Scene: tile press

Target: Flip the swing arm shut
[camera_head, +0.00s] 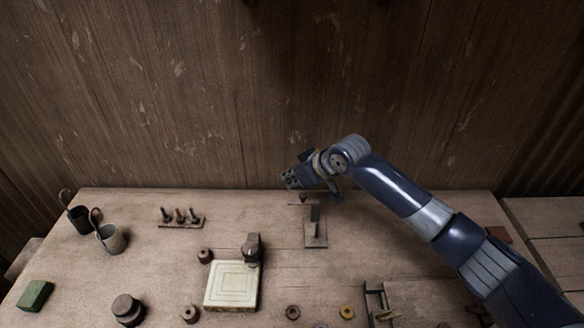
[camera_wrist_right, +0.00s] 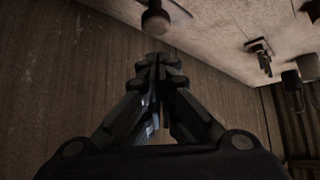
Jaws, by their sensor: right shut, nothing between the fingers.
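A small stand (camera_head: 316,236) with a flat base and an upright post is at the back middle of the table; a short arm reaches left from its top and appears to be the swing arm (camera_head: 303,201). My right gripper (camera_head: 289,179) is just above and left of it, in front of the back wall. In the wrist view my right gripper (camera_wrist_right: 158,62) is shut and empty. A dark round knob (camera_wrist_right: 155,21) shows just beyond its fingertips, with a small gap in the picture. My left gripper is out of view.
A pale square tile (camera_head: 231,286) with a dark block (camera_head: 252,247) at its back edge lies in front. A peg rack (camera_head: 181,221), cups (camera_head: 111,238) and a green block (camera_head: 35,295) are to the left. Several rings lie near the front. The wood wall (camera_head: 200,100) is close behind.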

